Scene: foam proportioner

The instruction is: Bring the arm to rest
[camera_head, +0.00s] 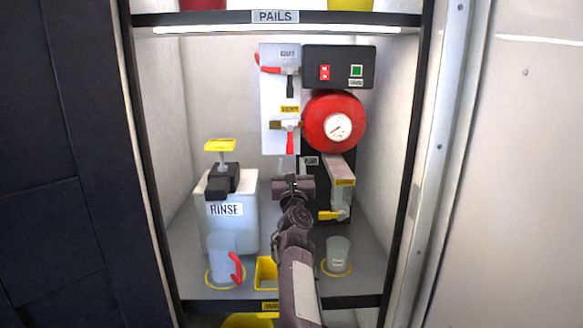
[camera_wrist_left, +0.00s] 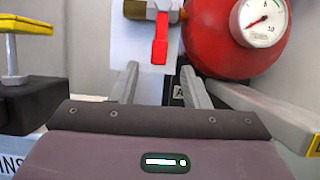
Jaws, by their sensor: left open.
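My left arm (camera_head: 297,265) reaches up from the bottom middle of the head view into the lit cabinet. My left gripper (camera_head: 288,162) is in front of the back panel, below the red-handled valve (camera_head: 289,137) and left of the red round vessel (camera_head: 318,112). In the left wrist view the gripper (camera_wrist_left: 160,82) shows two grey fingers spread apart with nothing between them. The red valve handle (camera_wrist_left: 160,38) appears beyond and above the fingertips there. My right gripper is not in view.
A white RINSE jug (camera_head: 245,225) with a yellow-topped pump stands left. A clear red-handled pitcher (camera_head: 222,258), a yellow holder (camera_head: 266,273) and a small clear cup (camera_head: 338,254) are near the shelf front. A yellow-handled tap (camera_head: 330,215) is right of the arm. Cabinet walls enclose both sides.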

